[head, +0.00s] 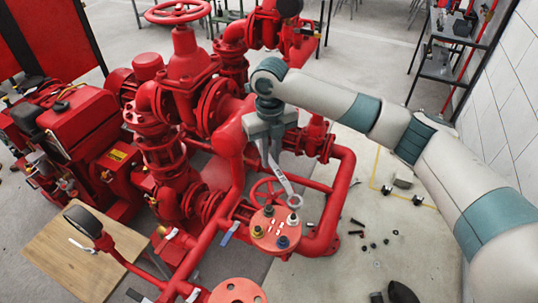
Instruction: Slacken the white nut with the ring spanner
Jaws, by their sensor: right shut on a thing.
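My right gripper (265,147) reaches in from the right in the head view and is shut on the ring spanner (281,180). The silver spanner slants down to the right from the jaws, with its ring end above a round red flange (270,246). The white nut (293,218) stands on the flange's right side, just below the ring in the picture. The ring looks apart from the nut, but its exact height is hard to tell. A yellow nut (258,232), a blue nut (282,242) and a dark nut (268,210) are also on the flange. My left gripper is not in view.
Red pump pipes and valves surround the flange, with a red handwheel (269,192) close behind it. A wooden board (85,262) lies at the lower left. Small dark parts (373,245) are scattered on the floor at right. A shelf (447,68) stands at the back right.

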